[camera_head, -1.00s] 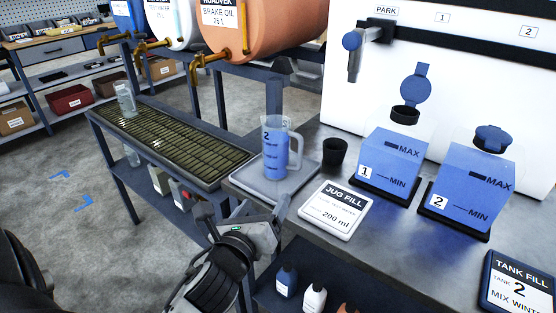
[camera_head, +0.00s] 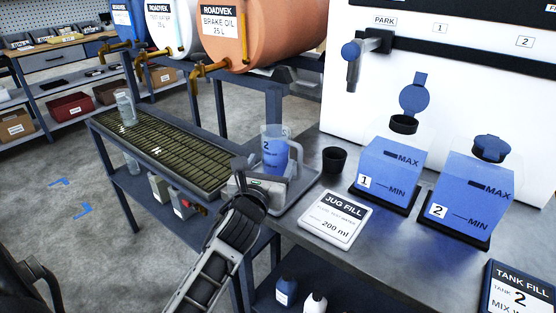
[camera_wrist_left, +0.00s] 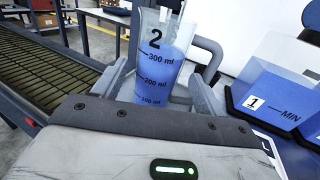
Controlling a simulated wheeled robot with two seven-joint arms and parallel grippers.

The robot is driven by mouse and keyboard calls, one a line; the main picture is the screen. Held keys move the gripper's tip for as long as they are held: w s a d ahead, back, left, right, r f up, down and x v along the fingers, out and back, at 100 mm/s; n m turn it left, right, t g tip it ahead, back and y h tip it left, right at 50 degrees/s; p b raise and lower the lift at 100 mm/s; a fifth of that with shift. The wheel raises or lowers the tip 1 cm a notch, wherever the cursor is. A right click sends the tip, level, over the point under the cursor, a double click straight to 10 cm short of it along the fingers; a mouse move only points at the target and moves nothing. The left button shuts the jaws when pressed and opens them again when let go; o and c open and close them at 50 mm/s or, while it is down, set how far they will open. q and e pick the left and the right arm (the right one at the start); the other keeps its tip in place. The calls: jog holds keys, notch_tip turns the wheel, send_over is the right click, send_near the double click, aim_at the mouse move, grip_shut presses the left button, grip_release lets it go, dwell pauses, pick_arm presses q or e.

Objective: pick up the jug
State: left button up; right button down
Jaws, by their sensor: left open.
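The jug (camera_head: 281,155) is clear with a number 2, a side handle and blue liquid inside. It stands upright on a grey plate (camera_head: 302,201) at the table's left edge. My left gripper (camera_head: 268,173) is at the near side of the jug and hides its lower part in the head view. In the left wrist view, the open fingers (camera_wrist_left: 160,90) stand on either side of the jug (camera_wrist_left: 165,60), with its handle to the right. The jug's base is hidden behind the gripper body. My right gripper is not in view.
A black cup (camera_head: 335,160) stands right of the jug. A jug fill sign (camera_head: 338,219) lies in front of it. Tank 1 (camera_head: 388,167) and tank 2 (camera_head: 466,199) are further right. A grated rack (camera_head: 165,150) with a clear container (camera_head: 125,109) is left; barrel taps hang above it.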

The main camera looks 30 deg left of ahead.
aim_at(272, 160)
pick_arm(q)
jog(key=x, duration=0.5)
jog(key=shift+f, duration=0.15)
jog(key=c, duration=0.8)
